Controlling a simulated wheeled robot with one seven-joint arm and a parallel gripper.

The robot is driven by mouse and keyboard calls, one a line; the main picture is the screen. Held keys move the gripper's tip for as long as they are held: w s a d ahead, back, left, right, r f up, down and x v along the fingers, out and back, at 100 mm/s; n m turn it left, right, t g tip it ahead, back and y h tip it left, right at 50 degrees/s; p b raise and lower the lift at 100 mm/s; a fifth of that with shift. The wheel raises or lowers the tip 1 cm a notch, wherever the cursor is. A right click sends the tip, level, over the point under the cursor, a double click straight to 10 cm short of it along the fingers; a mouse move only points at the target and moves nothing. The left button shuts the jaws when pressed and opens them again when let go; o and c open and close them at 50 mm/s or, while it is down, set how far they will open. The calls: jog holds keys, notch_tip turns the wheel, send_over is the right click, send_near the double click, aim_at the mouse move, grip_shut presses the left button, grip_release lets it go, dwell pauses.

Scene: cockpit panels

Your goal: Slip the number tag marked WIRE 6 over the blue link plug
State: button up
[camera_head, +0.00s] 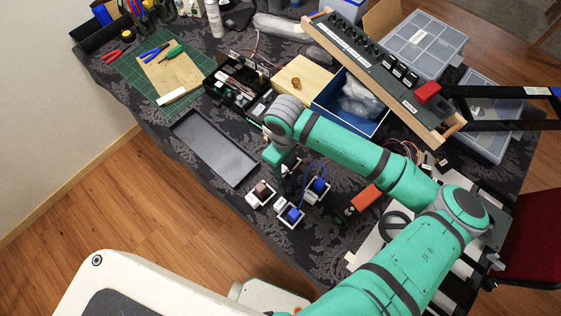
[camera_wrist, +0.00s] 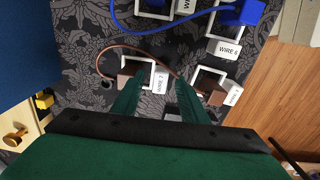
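A blue plug (camera_wrist: 238,12) with a blue wire stands at the upper right of the wrist view. A white tag (camera_wrist: 228,50) lies beside it; its text looks like WIRE 6, but the digit is too small to be sure. Blue plugs also show in the head view, one at the front (camera_head: 293,214) and one farther right (camera_head: 319,185). I cannot tell which is the link plug. My gripper (camera_wrist: 160,102) is open, its green fingers apart, above a white-framed socket with a brown plug and a WIRE tag (camera_wrist: 160,80). It appears to hold nothing. In the head view the fingertips are partly hidden.
Another brown plug (camera_wrist: 210,88) stands right of my fingers, with a WIRE tag (camera_wrist: 233,95). An empty dark tray (camera_head: 215,147) lies left of my arm. A blue-walled box (camera_head: 322,113) and a sloped switch panel (camera_head: 362,58) stand behind. An orange-red object (camera_head: 366,198) lies right of the sockets.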

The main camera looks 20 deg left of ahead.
notch_tip(320, 180, up, 10)
jog(key=shift+s, duration=0.15)
jog(key=shift+f, duration=0.1)
